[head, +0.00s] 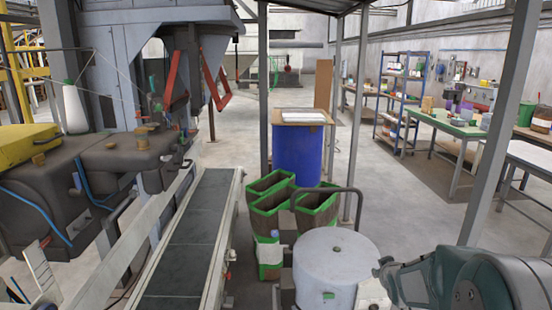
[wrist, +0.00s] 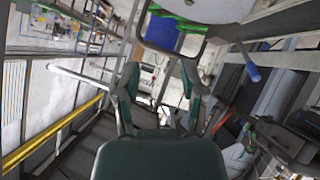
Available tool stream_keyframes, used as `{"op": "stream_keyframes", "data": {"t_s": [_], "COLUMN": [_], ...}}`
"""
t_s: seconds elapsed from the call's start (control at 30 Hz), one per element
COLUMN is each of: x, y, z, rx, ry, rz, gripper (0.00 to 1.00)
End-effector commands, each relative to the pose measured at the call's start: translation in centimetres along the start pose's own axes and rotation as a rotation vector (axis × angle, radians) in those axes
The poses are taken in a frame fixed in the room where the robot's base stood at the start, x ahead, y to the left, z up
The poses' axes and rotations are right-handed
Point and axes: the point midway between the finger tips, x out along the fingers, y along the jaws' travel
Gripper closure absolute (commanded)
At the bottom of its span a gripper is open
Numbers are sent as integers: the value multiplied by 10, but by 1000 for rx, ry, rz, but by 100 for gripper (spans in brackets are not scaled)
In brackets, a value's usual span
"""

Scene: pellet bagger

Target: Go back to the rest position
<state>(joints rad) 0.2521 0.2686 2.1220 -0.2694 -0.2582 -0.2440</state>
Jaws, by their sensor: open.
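My gripper (wrist: 160,95) is open in the wrist view. Its two dark fingers stand apart with nothing between them, and the wrist picture is strongly tilted. In the head view my arm (head: 440,280) reaches in at the lower right, beside the round grey-white drum (head: 336,262). The fingertips cannot be made out there. The drum's pale top also shows at the upper edge of the wrist view (wrist: 205,8).
A dark conveyor belt (head: 190,245) runs along the left of the drum. Green-rimmed brown bins (head: 318,208) and a blue barrel (head: 297,152) stand behind it. A grey post (head: 502,125) rises at the right. Concrete floor (head: 400,200) is clear beyond.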

Motion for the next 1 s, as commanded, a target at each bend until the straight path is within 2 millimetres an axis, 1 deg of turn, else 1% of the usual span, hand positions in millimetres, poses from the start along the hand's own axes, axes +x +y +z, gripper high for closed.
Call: {"op": "stream_keyframes", "data": {"t_s": [0.03,0.17,0.2,0.27,0.3,0.47,0.6,0.67,0.7,0.8,0.9,1.0], "x": [-20,-64,-78,-100,-114,-171,-221,-241,-255,-287,-313,-329], "y": [-3,-12,-16,-21,-25,-43,-60,-68,-74,-87,-99,-106], "z": [-9,-17,-18,-18,-19,-12,1,8,13,28,43,53], "rx": [14,59,74,97,110,171,220,239,253,282,304,317], "ry": [-15,-78,-98,-127,-145,-220,-287,-315,-334,-381,-423,-453], "rz": [-3,-20,-26,-36,-43,-76,-113,-131,-143,-175,-203,-222], "gripper": [47,47,47,47,47,47,47,47,47,47,47,47]}}
